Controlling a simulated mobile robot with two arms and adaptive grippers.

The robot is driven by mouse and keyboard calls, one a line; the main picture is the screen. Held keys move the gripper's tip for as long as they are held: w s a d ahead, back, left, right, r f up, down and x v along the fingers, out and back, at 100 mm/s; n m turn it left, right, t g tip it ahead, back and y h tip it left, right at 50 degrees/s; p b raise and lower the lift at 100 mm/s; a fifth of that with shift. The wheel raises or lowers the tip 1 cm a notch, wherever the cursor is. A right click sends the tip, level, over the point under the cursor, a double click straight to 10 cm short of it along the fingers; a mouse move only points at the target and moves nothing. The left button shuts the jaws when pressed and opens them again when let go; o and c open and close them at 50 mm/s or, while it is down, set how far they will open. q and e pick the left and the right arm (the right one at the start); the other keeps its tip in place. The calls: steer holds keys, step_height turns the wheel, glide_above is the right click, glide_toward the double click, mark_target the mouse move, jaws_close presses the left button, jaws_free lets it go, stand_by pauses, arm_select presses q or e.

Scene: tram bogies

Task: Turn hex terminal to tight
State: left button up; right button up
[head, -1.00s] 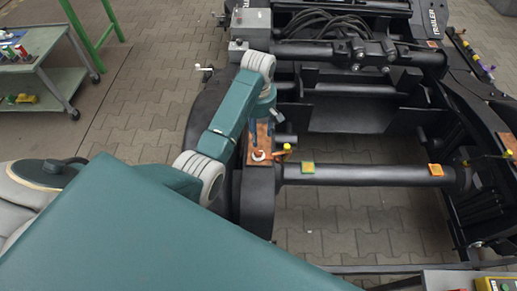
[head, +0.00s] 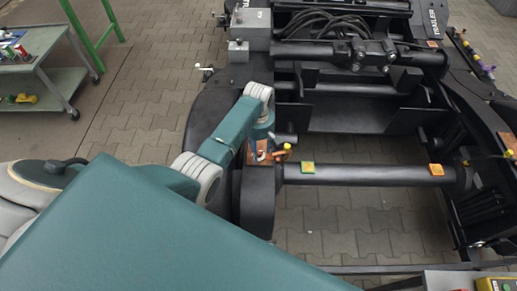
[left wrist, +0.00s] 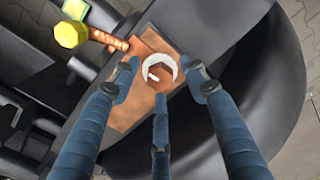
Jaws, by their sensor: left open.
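The hex terminal (left wrist: 159,77) is a copper-coloured hexagon with a white mark on it, inside a white ring, on a copper plate (left wrist: 130,112). In the head view the plate (head: 251,158) is mostly hidden under my left gripper (head: 262,150). In the left wrist view my left gripper (left wrist: 160,80) has three blue fingers spread around the terminal, open and holding nothing. Whether the fingertips touch the plate I cannot tell. My right gripper is not in view.
A yellow hex cap (left wrist: 70,33) on an orange-brown rod stands beside the plate. A tool cart (head: 50,80) stands at the far left.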

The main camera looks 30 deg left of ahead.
arm_select(q)
jaws_close()
steer(key=shift+m+p, duration=0.3)
steer(key=shift+m, duration=0.1)
stand_by(0.4)
steer(key=shift+r+m+p, duration=0.15)
steer(key=shift+m+p, duration=0.55)
steer(key=shift+m, duration=0.1)
steer(key=m+p, duration=0.2)
steer(key=m, duration=0.2)
steer(key=shift+m, duration=0.3)
steer(key=m+p, duration=0.1)
steer(key=m, duration=0.1)
steer(key=shift+m, duration=0.3)
steer(key=m, duration=0.3)
steer(key=shift+s+m+p, duration=0.1)
steer(key=shift+m+p, duration=0.2)
steer(key=shift+p, duration=0.1)
steer(key=m, duration=0.5)
steer(key=shift+f+m+p, duration=0.2)
steer(key=shift+m+p, duration=0.15)
steer(key=shift+m, duration=0.35)
